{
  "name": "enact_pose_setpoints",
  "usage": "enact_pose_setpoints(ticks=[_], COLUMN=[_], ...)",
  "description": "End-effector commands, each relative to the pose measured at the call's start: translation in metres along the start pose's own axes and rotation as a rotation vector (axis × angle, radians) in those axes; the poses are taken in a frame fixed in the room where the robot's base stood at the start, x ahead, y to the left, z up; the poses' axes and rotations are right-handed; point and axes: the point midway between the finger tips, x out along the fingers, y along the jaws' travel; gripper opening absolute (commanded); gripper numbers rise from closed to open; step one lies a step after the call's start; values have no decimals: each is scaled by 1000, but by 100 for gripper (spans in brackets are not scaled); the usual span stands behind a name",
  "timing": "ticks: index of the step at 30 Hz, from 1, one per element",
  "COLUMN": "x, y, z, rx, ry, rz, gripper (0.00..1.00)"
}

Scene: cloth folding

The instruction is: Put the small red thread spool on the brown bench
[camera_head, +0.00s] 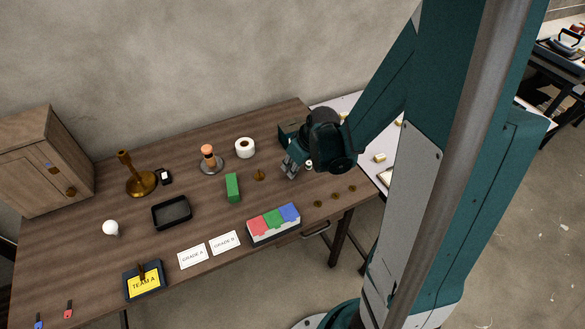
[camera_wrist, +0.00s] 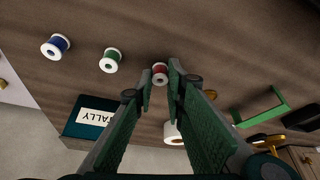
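The small red thread spool (camera_wrist: 160,73) has white rims and shows in the wrist view between my fingertips. It is on the brown wooden bench top (camera_wrist: 215,45). My gripper (camera_wrist: 161,64) is open, pointing down at the spool with one finger on each side; whether the fingers touch it I cannot tell. In the head view my gripper (camera_head: 291,171) is low over the right part of the brown bench (camera_head: 205,215). The red spool cannot be made out there. A green spool (camera_wrist: 110,60) and a blue spool (camera_wrist: 55,46) stand beside it in the wrist view.
A teal box (camera_wrist: 75,126) labelled TALLY is close to the gripper. A white table (camera_head: 345,103) adjoins behind.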

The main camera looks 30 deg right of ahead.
Motion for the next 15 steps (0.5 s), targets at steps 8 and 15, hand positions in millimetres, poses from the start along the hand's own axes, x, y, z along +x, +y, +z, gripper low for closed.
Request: enact_pose_setpoints(ticks=[8, 15], x=[0, 3], y=[0, 0], z=[0, 1], rx=[0, 0], ry=[0, 0], rz=[0, 0], gripper=[10, 20])
